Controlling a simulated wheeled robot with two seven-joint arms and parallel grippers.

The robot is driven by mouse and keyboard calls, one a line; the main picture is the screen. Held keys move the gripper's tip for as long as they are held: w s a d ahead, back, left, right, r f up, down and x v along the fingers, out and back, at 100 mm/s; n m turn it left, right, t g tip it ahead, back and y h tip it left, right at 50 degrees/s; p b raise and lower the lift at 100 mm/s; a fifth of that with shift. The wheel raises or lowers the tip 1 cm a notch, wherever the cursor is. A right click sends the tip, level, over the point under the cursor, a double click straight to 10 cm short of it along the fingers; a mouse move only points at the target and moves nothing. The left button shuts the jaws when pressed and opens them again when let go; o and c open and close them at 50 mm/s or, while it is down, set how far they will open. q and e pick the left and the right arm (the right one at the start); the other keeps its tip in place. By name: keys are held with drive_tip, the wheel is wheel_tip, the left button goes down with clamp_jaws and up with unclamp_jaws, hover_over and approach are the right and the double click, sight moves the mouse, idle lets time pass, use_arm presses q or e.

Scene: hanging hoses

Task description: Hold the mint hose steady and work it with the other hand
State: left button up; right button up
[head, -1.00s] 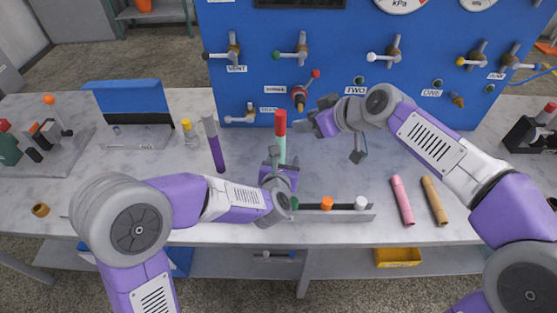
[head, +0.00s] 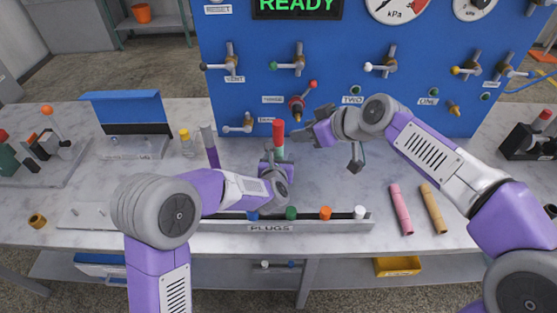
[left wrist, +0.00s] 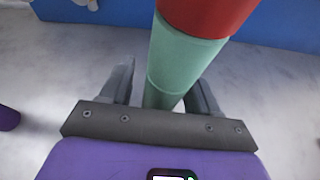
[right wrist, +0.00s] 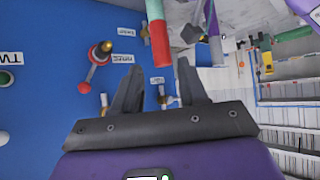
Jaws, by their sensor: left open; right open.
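The mint hose (head: 279,153) stands upright with a red top (head: 279,131) in front of the blue panel; its lower end is hidden by my left arm. My left gripper (head: 273,158) is at the hose. In the left wrist view the mint hose (left wrist: 183,65) passes between the two open fingers, with no clear grip on it. My right gripper (head: 308,132) is open and empty, just right of the red top. In the right wrist view the red end (right wrist: 161,47) shows beyond the open fingers, apart from them.
A purple hose (head: 211,150) stands to the left. Pink (head: 401,210) and tan (head: 433,208) hoses lie at the right. A plug rack (head: 330,223) with several coloured plugs is at the front edge. The blue panel (head: 330,95) with valves stands close behind.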

sight(278, 138)
use_arm(q)
drive_tip(key=c, duration=1)
drive_tip(key=shift+c, duration=0.3)
use_arm(e)
drive_tip(key=w+a+f+y, duration=0.1)
drive_tip(key=w+a+f, duration=0.1)
drive_tip(key=w+a+f+n+y, duration=0.1)
drive_tip(key=w+a+f, duration=0.1)
drive_tip(key=w+a, duration=0.1)
drive_tip(key=w+a+f+y, duration=0.1)
drive_tip(key=w+a+f, duration=0.1)
drive_tip(key=a, duration=0.1)
drive_tip(key=shift+w+n, duration=0.35)
drive_tip(key=shift+n, duration=0.05)
drive_tip(key=shift+r, duration=0.1)
drive_tip(key=c, duration=0.8)
